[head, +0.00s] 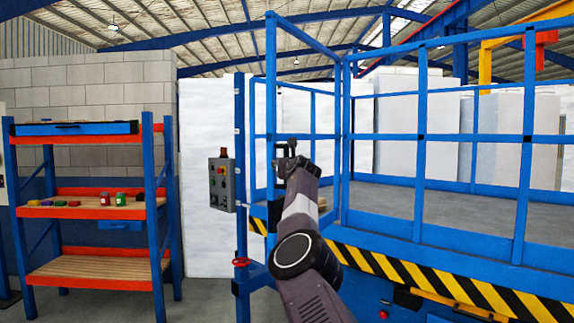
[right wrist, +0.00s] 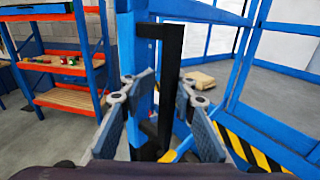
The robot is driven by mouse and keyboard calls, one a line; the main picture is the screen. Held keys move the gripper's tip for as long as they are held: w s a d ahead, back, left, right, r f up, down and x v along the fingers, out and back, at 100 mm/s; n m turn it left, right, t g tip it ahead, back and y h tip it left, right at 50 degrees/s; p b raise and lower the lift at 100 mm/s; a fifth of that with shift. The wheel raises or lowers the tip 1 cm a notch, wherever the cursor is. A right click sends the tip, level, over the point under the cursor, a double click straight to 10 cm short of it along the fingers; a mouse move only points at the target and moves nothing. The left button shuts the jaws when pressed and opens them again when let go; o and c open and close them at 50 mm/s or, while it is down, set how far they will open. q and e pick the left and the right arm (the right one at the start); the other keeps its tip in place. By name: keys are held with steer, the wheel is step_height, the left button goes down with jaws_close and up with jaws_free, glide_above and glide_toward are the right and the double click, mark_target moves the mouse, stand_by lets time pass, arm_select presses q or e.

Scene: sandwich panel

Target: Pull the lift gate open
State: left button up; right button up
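The lift gate (head: 271,95) is a blue tubular frame at the left end of the lift platform; it looks closed, but my arm covers part of it. In the right wrist view, a black upright handle (right wrist: 172,75) stands out from a blue post. My right gripper (head: 287,148) is in front of the gate. In the right wrist view, its two fingers (right wrist: 166,92) are spread, one on each side of the handle, with visible gaps. How deep the handle sits between them is hard to tell. My left gripper is out of view.
A grey control box (head: 222,184) with a red button hangs left of the gate. A blue and orange shelf (head: 95,210) with small coloured items stands at the left. Blue railings and a yellow-black striped edge (head: 440,283) bound the platform at the right.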

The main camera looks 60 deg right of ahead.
steer(key=shift+o, duration=0.7)
steer(key=shift+w+a, duration=0.25)
steer(key=shift+s+d+r, duration=0.15)
steer(key=shift+s+r, duration=0.05)
steer(key=shift+s, duration=0.1)
steer(key=v, duration=1.2)
stand_by(0.5)
